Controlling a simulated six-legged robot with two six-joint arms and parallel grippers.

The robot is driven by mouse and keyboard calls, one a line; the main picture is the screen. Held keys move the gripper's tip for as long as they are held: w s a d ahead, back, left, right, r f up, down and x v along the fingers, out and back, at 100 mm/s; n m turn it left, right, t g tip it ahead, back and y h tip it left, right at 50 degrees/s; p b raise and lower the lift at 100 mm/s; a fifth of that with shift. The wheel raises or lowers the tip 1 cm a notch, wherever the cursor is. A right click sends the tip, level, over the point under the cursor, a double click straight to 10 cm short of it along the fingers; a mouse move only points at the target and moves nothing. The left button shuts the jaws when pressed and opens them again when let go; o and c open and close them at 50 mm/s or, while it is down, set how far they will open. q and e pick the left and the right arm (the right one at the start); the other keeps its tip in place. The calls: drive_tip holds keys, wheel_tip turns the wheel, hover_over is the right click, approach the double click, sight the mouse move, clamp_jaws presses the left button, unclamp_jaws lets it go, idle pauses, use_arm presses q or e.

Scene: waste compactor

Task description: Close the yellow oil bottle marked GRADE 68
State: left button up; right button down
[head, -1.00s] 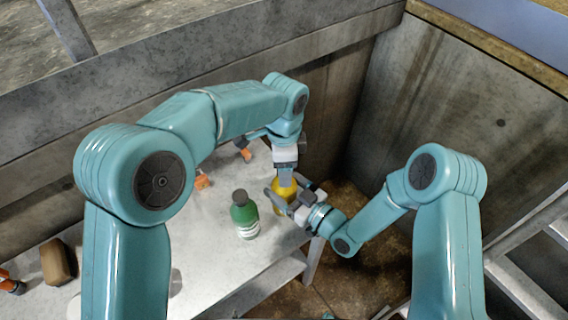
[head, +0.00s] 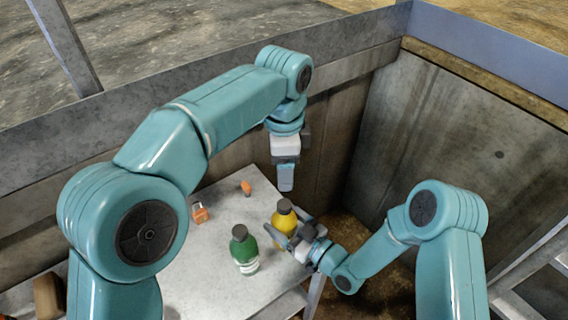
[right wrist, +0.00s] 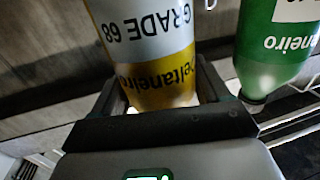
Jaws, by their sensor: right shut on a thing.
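The yellow oil bottle (head: 285,221) stands upright near the table's right edge in the head view, with a dark cap on its top. Its white label reading GRADE 68 shows upside down in the right wrist view (right wrist: 147,32). My right gripper (head: 286,238) is shut on the bottle's body from the front right, with a finger on each side. My left gripper (head: 286,180) points down above the bottle, clear of the cap. Its fingers are seen edge-on, so their opening is not clear, and I see nothing held in them.
A green bottle with a dark cap (head: 243,250) stands close left of the yellow one; it also shows in the right wrist view (right wrist: 272,60). Orange items (head: 199,213) (head: 246,187) lie farther back on the grey table (head: 225,205). A concrete wall (head: 440,130) rises at the right.

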unclamp_jaws()
drive_tip(key=shift+s+d, duration=0.15)
drive_tip(key=shift+d, duration=0.05)
use_arm(q)
wheel_tip(320, 180, down, 4)
drive_tip(key=b, duration=0.4)
drive_tip(key=shift+f, duration=0.1)
use_arm(e)
drive_tip(key=v, duration=1.5)
drive_tip(key=shift+s+d, duration=0.3)
drive_tip(key=shift+r, duration=0.15)
